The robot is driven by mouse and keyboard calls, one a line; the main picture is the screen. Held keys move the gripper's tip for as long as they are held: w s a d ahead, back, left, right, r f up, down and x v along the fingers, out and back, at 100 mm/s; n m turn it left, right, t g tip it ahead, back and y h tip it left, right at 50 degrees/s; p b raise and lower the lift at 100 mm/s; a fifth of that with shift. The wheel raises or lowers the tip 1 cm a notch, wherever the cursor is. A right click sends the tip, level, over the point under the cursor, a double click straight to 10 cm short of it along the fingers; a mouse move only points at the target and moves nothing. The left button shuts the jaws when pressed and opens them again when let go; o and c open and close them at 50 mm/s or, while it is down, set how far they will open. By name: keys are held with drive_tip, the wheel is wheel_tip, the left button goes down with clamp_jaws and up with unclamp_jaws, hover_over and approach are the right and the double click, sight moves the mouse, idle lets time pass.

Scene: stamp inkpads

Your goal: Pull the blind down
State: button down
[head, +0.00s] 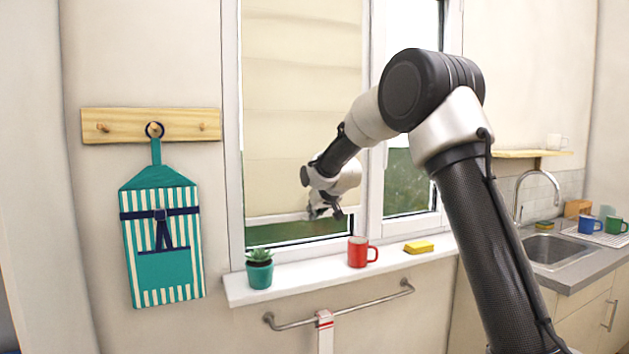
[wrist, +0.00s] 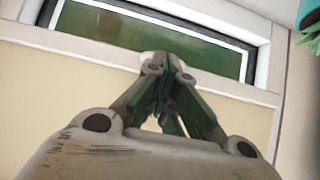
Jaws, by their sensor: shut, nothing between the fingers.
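The cream blind (head: 300,110) hangs in the left window pane and covers most of it. Its white bottom bar (head: 275,218) is a little above the sill, with a strip of green outdoors showing below. My gripper (head: 325,211) is at the bar's right part, in front of the blind. In the wrist view, which looks inverted, the fingertips (wrist: 168,62) are close together at the bar (wrist: 100,45), by a small pale piece (wrist: 153,57) partly hidden by them. Nothing shows between the fingers. I cannot tell whether they touch the bar.
The windowsill (head: 310,281) holds a potted plant (head: 259,270), a red mug (head: 358,252) and a yellow sponge (head: 418,247). A rail (head: 345,307) runs below it. An apron (head: 161,240) hangs at left. A sink (head: 550,250) is at right.

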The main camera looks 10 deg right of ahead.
wheel_tip(320, 180, down, 14)
drive_tip(key=shift+w+f, duration=0.1)
drive_tip(key=shift+f, duration=0.05)
idle(0.4)
